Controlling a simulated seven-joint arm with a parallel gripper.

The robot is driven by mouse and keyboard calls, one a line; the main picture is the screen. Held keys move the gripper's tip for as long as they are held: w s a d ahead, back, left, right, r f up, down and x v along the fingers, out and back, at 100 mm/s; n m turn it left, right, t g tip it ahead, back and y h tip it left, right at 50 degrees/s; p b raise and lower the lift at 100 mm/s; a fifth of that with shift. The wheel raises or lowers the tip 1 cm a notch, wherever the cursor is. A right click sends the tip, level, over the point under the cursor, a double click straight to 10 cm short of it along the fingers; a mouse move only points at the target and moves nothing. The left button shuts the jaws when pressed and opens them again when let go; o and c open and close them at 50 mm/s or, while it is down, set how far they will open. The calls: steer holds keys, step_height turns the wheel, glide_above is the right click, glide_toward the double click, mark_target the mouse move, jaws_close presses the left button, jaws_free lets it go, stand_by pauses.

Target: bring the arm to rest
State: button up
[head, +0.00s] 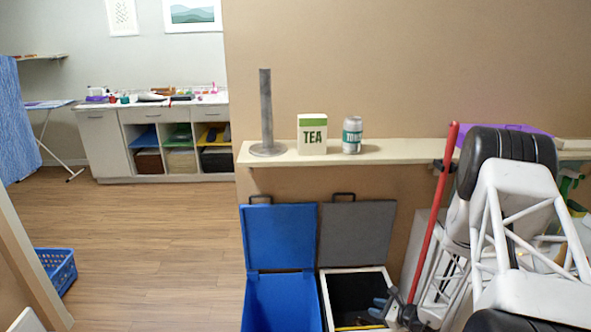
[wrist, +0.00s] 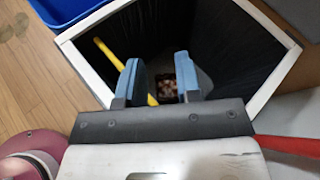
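My gripper (wrist: 157,80) points down over the open mouth of a dark-lined bin with a white rim (wrist: 87,52). Its two blue fingers are apart and I see nothing held between them. Inside the bin lie a long yellow thing (wrist: 107,52) and a small dark item with pale brown bits (wrist: 185,75), partly behind a finger. In the head view my gripper (head: 384,308) is low at the right edge of this bin (head: 326,296), and my white arm covers much of the right side.
A blue bin (head: 281,265) with its lid up stands left of the dark one. Above, a wall shelf (head: 300,157) holds a grey upright post (head: 266,115), a tea box (head: 312,134) and a can (head: 352,135). A red pole (head: 433,215) stands close to my arm.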

steer(key=s+a+r+n+g, duration=0.3)
steer(key=a+r+n, duration=0.1)
steer(key=r, duration=0.6)
steer(key=s+a+r+n+g, duration=0.2)
steer(key=s+a+r+n, duration=0.25)
steer(key=r, duration=0.45)
steer(key=s+a+r+n+g, duration=0.3)
steer(key=a+r+n, duration=0.15)
steer(key=r, duration=0.55)
steer(key=s+r+n+h, duration=0.5)
steer(key=s+r, duration=0.4)
steer(key=s, duration=0.4)
steer(key=s+a+r+n+t+h, duration=0.1)
steer(key=s+r+n+h, duration=0.4)
steer(key=s+r, duration=0.5)
steer(key=s, duration=0.4)
steer(key=shift+s+r+n, duration=0.25)
steer(key=shift+s+n, duration=0.05)
